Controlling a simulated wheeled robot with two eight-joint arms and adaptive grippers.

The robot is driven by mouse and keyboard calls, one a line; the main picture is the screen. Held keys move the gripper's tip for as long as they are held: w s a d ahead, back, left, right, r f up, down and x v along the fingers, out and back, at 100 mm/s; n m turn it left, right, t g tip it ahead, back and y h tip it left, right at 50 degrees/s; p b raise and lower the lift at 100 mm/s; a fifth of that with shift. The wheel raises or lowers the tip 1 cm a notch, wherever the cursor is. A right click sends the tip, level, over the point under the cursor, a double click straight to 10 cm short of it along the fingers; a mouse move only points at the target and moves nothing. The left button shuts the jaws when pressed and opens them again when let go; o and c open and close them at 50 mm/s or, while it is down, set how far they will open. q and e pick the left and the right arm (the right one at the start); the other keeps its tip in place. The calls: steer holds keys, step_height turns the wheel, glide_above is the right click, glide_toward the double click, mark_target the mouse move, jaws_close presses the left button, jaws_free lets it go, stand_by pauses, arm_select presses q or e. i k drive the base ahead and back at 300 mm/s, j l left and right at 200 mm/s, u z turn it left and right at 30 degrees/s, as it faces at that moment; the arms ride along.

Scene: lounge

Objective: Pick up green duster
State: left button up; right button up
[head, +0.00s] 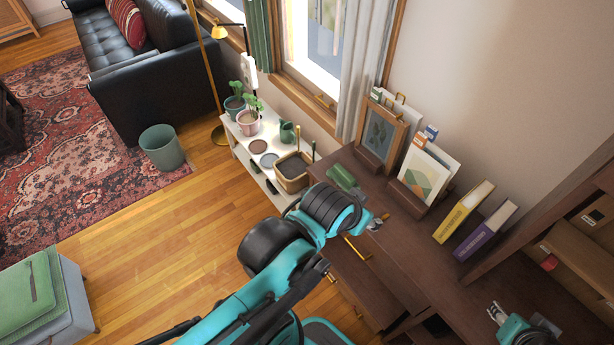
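A green object (342,178), which looks like the green duster, lies near the left end of the dark wooden cabinet top (415,255). My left arm partly blocks the view around it. My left gripper (378,222) is over the cabinet's front edge, a little right of and nearer than the green object, with a visible gap between them. It is small and seen from above, so its opening is unclear. My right gripper (496,312) is at the lower right, over the cabinet and far from the green object. Its fingers are too small to judge.
A framed picture (381,135), a print (424,174) and yellow (464,211) and purple (485,230) books stand along the cabinet's back. A low white shelf (243,148) holds plants and a basket (292,172). A green bin (161,147) stands on the floor.

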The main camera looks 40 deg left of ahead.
mark_target(343, 178)
steer(key=u, duration=1.1)
steer(key=z, duration=2.45)
steer(key=u, duration=2.45)
steer(key=i+j+z, duration=0.1)
steer(key=z, duration=0.6)
steer(key=i+j+z, duration=0.25)
steer(key=j, duration=0.15)
steer(key=j+z, duration=0.5)
steer(key=j, duration=0.3)
